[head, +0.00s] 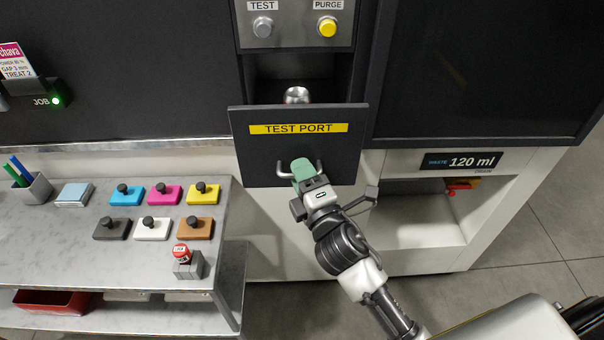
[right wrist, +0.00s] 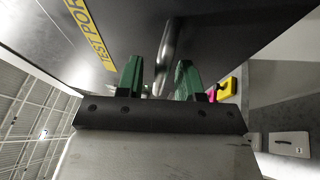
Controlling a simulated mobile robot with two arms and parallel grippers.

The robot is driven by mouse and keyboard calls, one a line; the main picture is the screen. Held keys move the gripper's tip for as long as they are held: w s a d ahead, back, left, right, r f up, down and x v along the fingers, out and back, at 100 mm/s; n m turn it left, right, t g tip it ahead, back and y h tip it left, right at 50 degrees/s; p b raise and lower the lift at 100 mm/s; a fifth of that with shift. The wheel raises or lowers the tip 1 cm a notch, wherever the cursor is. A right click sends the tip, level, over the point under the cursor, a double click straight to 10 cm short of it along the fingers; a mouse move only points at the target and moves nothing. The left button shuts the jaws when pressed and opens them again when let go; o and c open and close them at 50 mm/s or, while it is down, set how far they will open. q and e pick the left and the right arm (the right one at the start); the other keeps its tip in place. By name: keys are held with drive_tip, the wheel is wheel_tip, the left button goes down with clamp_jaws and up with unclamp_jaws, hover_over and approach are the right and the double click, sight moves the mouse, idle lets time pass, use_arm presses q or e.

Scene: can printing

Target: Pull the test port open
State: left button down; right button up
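The test port (head: 299,150) is a dark front panel with a yellow TEST PORT label and a bar handle (head: 319,168). A dark recess shows above its top edge, and the top of a silver can (head: 296,95) shows inside. My right gripper (head: 304,172) is at the handle. In the right wrist view its two green fingers (right wrist: 160,80) stand apart, with the metal handle bar (right wrist: 167,55) between them and gaps beside it. The fingers hide part of the handle in the head view. My left gripper is not in view.
TEST (head: 262,27) and PURGE (head: 327,27) buttons are above the recess. A counter (head: 60,240) at the left carries several coloured ink blocks, a red-topped stamp (head: 182,258) and a pen cup (head: 32,190). An open waste bay (head: 415,215) is at the right.

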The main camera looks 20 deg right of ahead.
drive_tip(key=b+v, duration=0.4)
drive_tip(key=v, duration=0.6)
drive_tip(key=shift+s, duration=0.4)
drive_tip(key=shift+f, duration=0.15)
drive_tip(key=s+d+f+m+g+h, duration=0.15)
drive_tip(key=f+m+g, duration=0.3)
drive_tip(key=f, duration=1.45)
drive_tip(key=s+d+f+m+g, duration=0.15)
drive_tip(key=f+m+g, duration=0.3)
drive_tip(key=f, duration=1.45)
drive_tip(key=s+d+f+m+g, duration=0.2)
drive_tip(key=s+f+m+g, duration=0.2)
drive_tip(key=s+f, duration=0.6)
drive_tip(key=s+d+f+m+g, duration=0.2)
drive_tip(key=s+f+m+g, duration=0.2)
drive_tip(key=s+f, duration=0.7)
drive_tip(key=s+g+h, duration=0.1)
drive_tip(key=s, duration=0.7)
drive_tip(key=shift+d+f+m+g, duration=0.2)
drive_tip(key=shift+m+g, duration=0.2)
